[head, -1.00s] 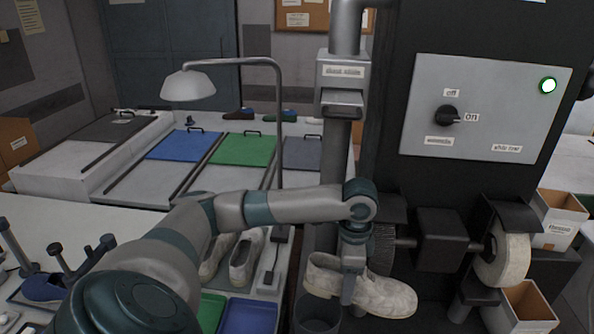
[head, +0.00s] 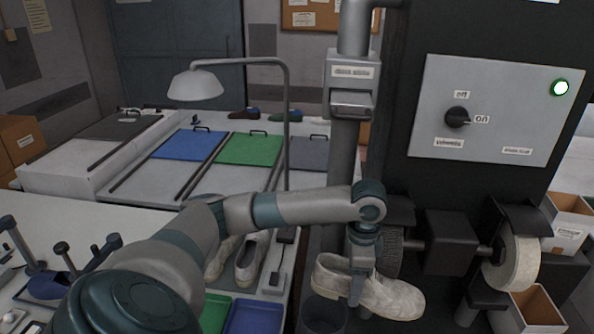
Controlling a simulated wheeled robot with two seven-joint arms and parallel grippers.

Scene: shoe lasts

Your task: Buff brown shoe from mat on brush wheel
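My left gripper (head: 357,297) comes in from the left and points down, shut on a pale, off-white shoe (head: 398,298). It is not brown in this view. The shoe's toe points right and slightly down. The dark brush wheel (head: 391,243) is just above and behind the shoe; I cannot tell whether they touch. My gripper covers part of the wheel and shoe. A pair of pale shoes (head: 251,262) stands on the bench behind my arm, partly hidden. My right gripper is not in view.
A white buffing wheel (head: 512,262) is right of the motor (head: 451,240). A dark round bin (head: 325,315) sits below the shoe. Open boxes (head: 536,310) stand at right.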

